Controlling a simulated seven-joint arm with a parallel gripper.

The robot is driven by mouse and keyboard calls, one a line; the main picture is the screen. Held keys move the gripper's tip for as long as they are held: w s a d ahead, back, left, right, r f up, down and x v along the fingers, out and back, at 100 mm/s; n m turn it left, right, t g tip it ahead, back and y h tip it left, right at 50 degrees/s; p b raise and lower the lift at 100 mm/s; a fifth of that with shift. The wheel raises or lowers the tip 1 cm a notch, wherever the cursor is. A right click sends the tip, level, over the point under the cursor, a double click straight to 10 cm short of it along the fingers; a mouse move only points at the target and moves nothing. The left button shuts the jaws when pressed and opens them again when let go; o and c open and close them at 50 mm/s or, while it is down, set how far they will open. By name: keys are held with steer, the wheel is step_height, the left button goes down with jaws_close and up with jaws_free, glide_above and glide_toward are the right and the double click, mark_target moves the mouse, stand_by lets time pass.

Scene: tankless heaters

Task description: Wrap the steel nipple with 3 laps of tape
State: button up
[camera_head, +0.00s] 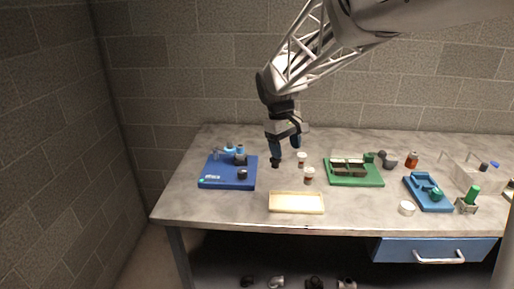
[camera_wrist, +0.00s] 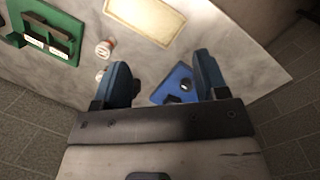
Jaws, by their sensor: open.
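My gripper (camera_head: 286,151) is open and empty above the table, between the blue board on the left and the green tray. Its two blue fingers are spread apart in the wrist view (camera_wrist: 164,76). A small white ring or roll (camera_head: 407,208), possibly the tape, lies flat near the table's front right. I cannot pick out the steel nipple for certain. Two small white-and-brown capped containers (camera_head: 301,158) (camera_head: 308,176) stand just right of my gripper. One also shows in the wrist view (camera_wrist: 104,48).
A blue board (camera_head: 212,183) with small fittings lies at left. A cream tray (camera_head: 297,209) is at the front. A green tray (camera_head: 366,181) holds dark blocks. A blue fixture (camera_head: 430,205), a green-topped piece (camera_head: 469,201) and a pale bin (camera_head: 463,174) stand at right.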

steer(key=w+a+f+n+h, duration=0.1)
steer(key=w+a+f+n, duration=0.2)
steer(key=w+a+f, duration=0.45)
steer(key=n+g+h, duration=0.1)
steer(key=n, duration=0.1)
glide_toward(243, 171)
step_height(243, 171, down, 2)
steer(key=shift+d+f, duration=0.15)
steer(key=shift+d, duration=0.1)
steer(key=shift+s, duration=0.1)
steer(key=shift+x, duration=3.9)
steer(key=shift+c, duration=0.5)
steer(key=c, duration=0.8)
steer(key=shift+c, duration=0.2)
